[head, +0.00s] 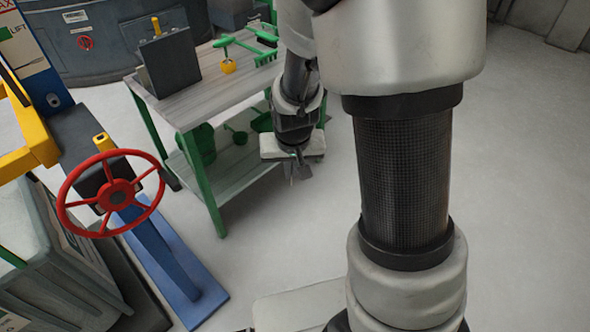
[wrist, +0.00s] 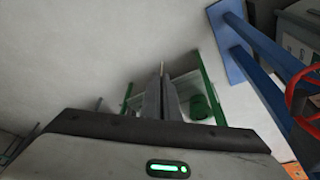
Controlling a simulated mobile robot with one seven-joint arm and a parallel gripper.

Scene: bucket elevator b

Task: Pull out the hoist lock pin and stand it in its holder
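A short yellow piece (head: 103,143) stands up from the dark block beside the red handwheel, at the left of the head view; it may be the hoist lock pin, but I cannot tell for sure. On the workbench, a dark upright box (head: 168,62) has a small yellow-topped piece at its back left; I cannot tell whether this is the holder. My gripper (head: 299,172) hangs pointing down just right of the workbench, apart from all of these. In the wrist view its two grey fingers (wrist: 162,100) lie close together with nothing visible held.
The red handwheel (head: 115,193) and its blue post (head: 165,255) stand left of the workbench (head: 205,97). Green tools and a small yellow item (head: 228,66) lie on the bench top. A green bucket (wrist: 200,106) is on the lower shelf. The floor at right is clear.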

